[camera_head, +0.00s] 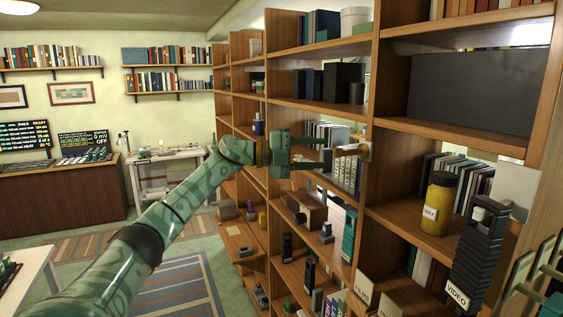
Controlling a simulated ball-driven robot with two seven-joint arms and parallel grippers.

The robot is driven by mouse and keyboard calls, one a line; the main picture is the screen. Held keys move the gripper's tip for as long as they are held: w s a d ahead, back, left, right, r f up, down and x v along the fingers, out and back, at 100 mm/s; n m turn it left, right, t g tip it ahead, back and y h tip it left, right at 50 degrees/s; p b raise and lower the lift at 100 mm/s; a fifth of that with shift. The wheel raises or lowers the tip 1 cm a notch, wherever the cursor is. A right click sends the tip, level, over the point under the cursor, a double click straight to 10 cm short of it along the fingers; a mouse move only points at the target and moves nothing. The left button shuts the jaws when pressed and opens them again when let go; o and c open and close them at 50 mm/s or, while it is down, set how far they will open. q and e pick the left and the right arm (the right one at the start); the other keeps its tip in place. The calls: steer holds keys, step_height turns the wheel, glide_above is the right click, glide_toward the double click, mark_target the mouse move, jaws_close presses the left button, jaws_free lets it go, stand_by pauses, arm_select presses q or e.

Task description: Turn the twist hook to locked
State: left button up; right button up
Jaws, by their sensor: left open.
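My left arm reaches in from the lower left, and its green gripper (328,153) points right at the bookshelf. Its two dark fingers are apart, one above the other, with nothing seen held between them. I cannot tell whether the fingers touch anything.
White-spined volumes (347,172) stand on the shelf behind the fingers. A yellow jar (438,204) and a black stack labelled VIDEO (478,255) stand at the right. Open floor with a striped rug (180,290) lies left of the shelves.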

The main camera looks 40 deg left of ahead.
arm_select(q)
steer(key=b+v, duration=0.3)
steer(key=v, duration=0.7)
steer(key=shift+s, duration=0.15)
steer(key=shift+a, duration=0.1)
